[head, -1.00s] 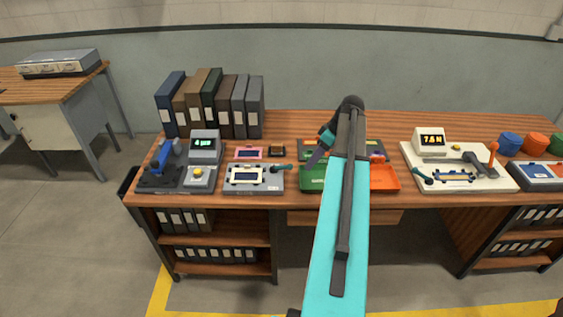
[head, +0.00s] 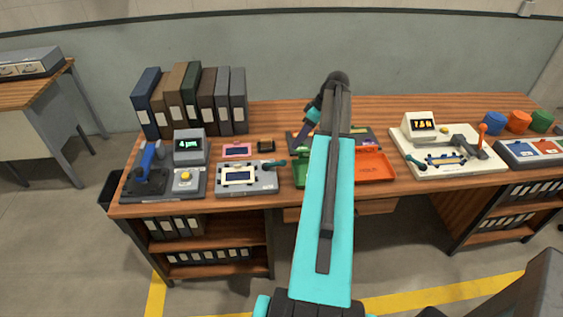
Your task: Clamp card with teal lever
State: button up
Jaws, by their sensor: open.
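A cream-framed card with a dark blue window (head: 239,175) lies on a grey fixture (head: 262,188) at the left-middle of the bench. A teal lever (head: 275,163) sticks out at the right end of that fixture. Another teal lever (head: 414,161) is on the white fixture (head: 478,163) at the right. My gripper (head: 300,141) is open, to the right of and a little beyond the grey fixture's lever, apart from it. It is small and dark, its fingers are hard to make out, and nothing shows held in it.
A pink-framed piece (head: 237,151) and a small dark block (head: 266,145) lie behind the card's fixture. A green tray (head: 299,174) and an orange tray (head: 374,168) are partly behind my arm. A blue-handled device (head: 150,170) and a display box (head: 190,147) stand at the left.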

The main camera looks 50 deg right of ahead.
aim_at(283, 162)
jog(key=shift+w+a, duration=0.1)
jog(key=shift+p+x, duration=2.3)
jog(key=shift+x, duration=4.7)
